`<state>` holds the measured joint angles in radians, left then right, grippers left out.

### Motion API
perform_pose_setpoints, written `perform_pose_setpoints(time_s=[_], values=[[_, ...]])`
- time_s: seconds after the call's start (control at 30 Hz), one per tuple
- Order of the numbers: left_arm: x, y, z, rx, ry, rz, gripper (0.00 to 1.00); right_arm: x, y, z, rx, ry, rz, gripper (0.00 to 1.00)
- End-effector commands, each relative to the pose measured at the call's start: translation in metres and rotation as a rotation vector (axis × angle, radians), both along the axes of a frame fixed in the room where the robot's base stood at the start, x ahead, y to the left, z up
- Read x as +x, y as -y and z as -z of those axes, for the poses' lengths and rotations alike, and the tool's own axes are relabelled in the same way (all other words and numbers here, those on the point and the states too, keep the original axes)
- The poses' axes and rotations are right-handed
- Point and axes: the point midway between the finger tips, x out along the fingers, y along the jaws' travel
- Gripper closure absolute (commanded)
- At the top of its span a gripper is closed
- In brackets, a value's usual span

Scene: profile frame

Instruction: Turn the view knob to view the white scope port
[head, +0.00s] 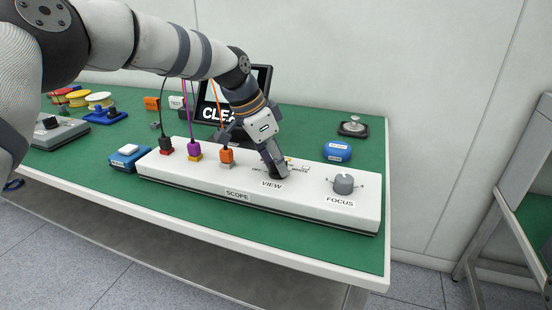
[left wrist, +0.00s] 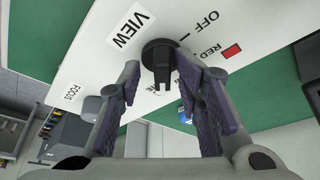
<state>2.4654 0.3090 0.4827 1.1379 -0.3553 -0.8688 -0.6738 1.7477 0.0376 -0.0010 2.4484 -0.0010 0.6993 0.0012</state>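The white scope box (head: 310,203) lies on the green bench top, with VIEW and FOCUS labels on its top. The black view knob (left wrist: 160,55) shows in the left wrist view, beside the VIEW label (left wrist: 130,27), the word OFF and a RED mark. My fingers hide other markings, and I cannot tell which one the knob points at. My left gripper (head: 272,170) is lowered over the knob in the head view; its fingers are apart on either side of the knob. My right gripper is not in view.
Red and yellow ports with dark and purple cables stand left on the box. A grey focus knob (head: 343,184) stands to the right. A dark monitor (head: 262,80) behind my arm shows "CLE", the rest hidden. A blue round object (head: 337,151) sits behind the box.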

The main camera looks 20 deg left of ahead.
Motion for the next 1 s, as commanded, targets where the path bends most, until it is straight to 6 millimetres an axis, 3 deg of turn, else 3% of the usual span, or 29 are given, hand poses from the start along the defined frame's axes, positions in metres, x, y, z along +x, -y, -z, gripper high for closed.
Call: perform_pose_setpoints(time_s=[0.27, 0.7, 1.0], values=[[-0.001, -0.001, -0.002, 0.0, -0.001, -0.002, 0.68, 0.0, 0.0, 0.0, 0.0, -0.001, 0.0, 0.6], [-0.025, -0.03, -0.096, 0.0, 0.002, -0.002, 0.68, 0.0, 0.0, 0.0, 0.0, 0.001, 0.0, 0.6], [-0.031, -0.034, -0.111, 0.001, -0.002, -0.001, 0.68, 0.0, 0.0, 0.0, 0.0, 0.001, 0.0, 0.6]])
